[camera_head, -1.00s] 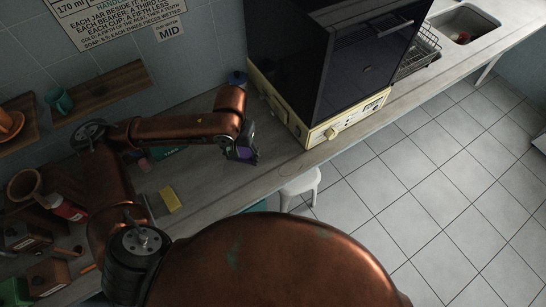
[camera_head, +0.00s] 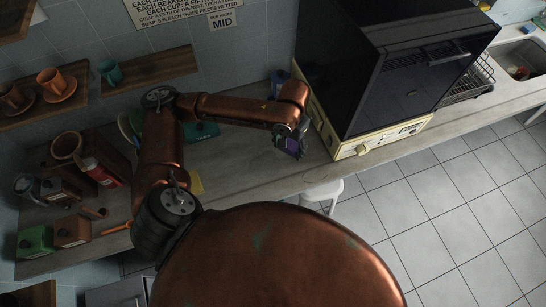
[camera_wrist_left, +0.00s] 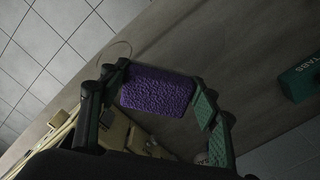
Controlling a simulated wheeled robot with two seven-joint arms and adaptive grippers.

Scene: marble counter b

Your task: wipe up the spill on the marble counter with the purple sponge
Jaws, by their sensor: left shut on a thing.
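The purple sponge (camera_wrist_left: 157,90) is between the fingers of my left gripper (camera_wrist_left: 158,98), which is shut on it. In the head view this gripper (camera_head: 290,150) is over the marble counter (camera_head: 240,166), just left of the cream and black appliance, with a little purple showing. In the left wrist view, a faint curved outline (camera_wrist_left: 122,47) on the counter near its front edge may be the spill's rim. The sponge and fingers cover part of that area. I cannot tell whether the sponge touches the counter. My right gripper is not in view.
The cream and black appliance (camera_head: 395,75) stands right of the gripper. A green box (camera_head: 203,131) and a yellow block (camera_head: 196,183) lie to the left. A white stool (camera_head: 322,192) stands below the front edge. Bottles and boxes crowd the counter's left end.

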